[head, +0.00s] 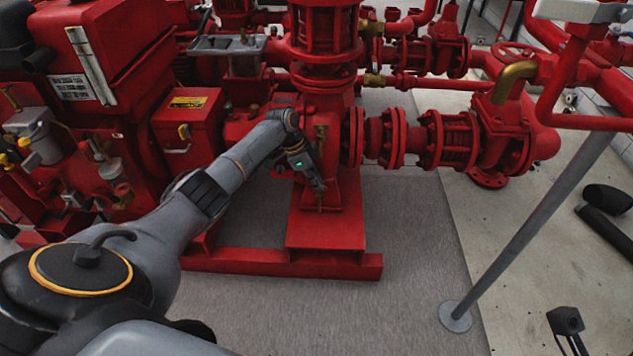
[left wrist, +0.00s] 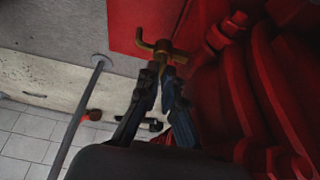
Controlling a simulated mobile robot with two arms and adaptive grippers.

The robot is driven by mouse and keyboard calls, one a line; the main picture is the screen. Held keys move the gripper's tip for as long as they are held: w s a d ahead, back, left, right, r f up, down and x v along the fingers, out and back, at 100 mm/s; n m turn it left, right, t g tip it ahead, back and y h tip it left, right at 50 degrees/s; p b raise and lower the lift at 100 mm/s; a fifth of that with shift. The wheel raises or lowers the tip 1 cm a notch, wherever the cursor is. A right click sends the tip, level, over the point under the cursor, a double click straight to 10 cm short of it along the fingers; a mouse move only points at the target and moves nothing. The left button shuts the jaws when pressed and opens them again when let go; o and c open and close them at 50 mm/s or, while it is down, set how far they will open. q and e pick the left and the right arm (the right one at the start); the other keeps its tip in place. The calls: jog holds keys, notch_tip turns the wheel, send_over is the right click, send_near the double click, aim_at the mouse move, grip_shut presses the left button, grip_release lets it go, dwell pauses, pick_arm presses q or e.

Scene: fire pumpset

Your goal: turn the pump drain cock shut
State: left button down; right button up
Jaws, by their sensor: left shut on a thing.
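The pump drain cock is a small brass tee-shaped fitting; in the left wrist view its handle (left wrist: 161,47) shows just beyond my fingertips, against the red pump casing. In the head view the drain cock (head: 320,201) is a small spot low on the pump, mostly hidden by my gripper. My left gripper (head: 317,184) reaches down to it in front of the pump pedestal. In the left wrist view my left gripper (left wrist: 166,72) has its two fingers close together at the tips, shut on the near part of the cock. My right gripper is not recognisable.
The red base frame (head: 285,262) runs below the pump. A flanged red pipe (head: 445,140) extends right. A grey slanted post (head: 535,220) stands on the floor at right. Grey floor (head: 400,230) in front is clear. A dark object (head: 566,321), unclear, shows bottom right.

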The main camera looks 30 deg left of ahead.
pick_arm(q)
jog(key=c, duration=1.5)
grip_release()
